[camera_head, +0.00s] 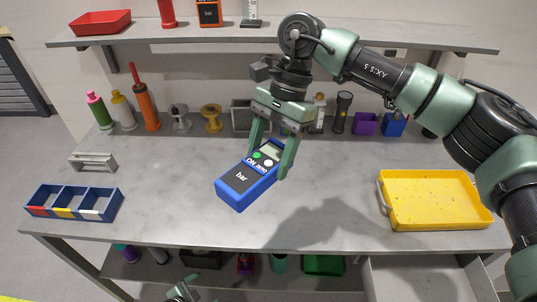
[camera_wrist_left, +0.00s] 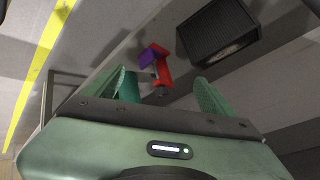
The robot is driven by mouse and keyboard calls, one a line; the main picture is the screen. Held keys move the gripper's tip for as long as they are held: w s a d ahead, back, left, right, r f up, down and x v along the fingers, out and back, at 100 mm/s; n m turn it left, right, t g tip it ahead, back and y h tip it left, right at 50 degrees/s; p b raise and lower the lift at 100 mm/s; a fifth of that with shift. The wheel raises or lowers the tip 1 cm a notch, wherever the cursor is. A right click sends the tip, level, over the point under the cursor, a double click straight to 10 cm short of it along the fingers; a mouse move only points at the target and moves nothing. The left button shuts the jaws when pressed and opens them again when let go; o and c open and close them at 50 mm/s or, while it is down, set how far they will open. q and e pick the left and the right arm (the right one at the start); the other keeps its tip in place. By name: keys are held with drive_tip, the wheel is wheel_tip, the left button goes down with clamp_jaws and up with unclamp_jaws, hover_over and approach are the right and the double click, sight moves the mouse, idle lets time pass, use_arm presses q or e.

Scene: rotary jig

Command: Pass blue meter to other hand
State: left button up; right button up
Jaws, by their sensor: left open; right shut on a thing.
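The blue meter (camera_head: 235,187) is a blue box with a dark label, a small screen and round green and white buttons. In the head view it is held tilted above the middle of the grey table. My right gripper (camera_head: 270,167) comes down from above and is shut on the meter's upper end, one finger on each side. My left gripper (camera_head: 181,292) shows only in part at the head view's bottom edge, below the table's front edge and well apart from the meter. In the left wrist view the left gripper (camera_wrist_left: 164,92) has its fingers apart, with nothing held between them.
A blue three-part bin (camera_head: 75,212) stands at the table's left and a yellow tray (camera_head: 435,222) at the right. Bottles, spools and small bins line the back. A shelf below holds several items, including a dark crate (camera_wrist_left: 215,35). The middle tabletop is clear.

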use_arm(q)
drive_tip(key=s+a+f+n+g+y, duration=0.1)
drive_tip(key=s+a+f+n+g, duration=0.15)
drive_tip(key=s+f, duration=0.45)
drive_tip(key=s+a+f+n+g+y, duration=0.1)
drive_tip(key=s+f+n+y, duration=0.2)
drive_tip(key=s, duration=0.5)
drive_tip(key=s+f+n+g, duration=0.1)
drive_tip(key=s+f, duration=0.2)
drive_tip(key=s, duration=0.5)
drive_tip(key=s+d+f+n+g, duration=0.1)
drive_tip(key=s+f+n+g, duration=0.1)
drive_tip(key=s, duration=0.6)
drive_tip(key=shift+s+d+f, duration=0.3)
drive_tip(key=shift+s+f, duration=0.1)
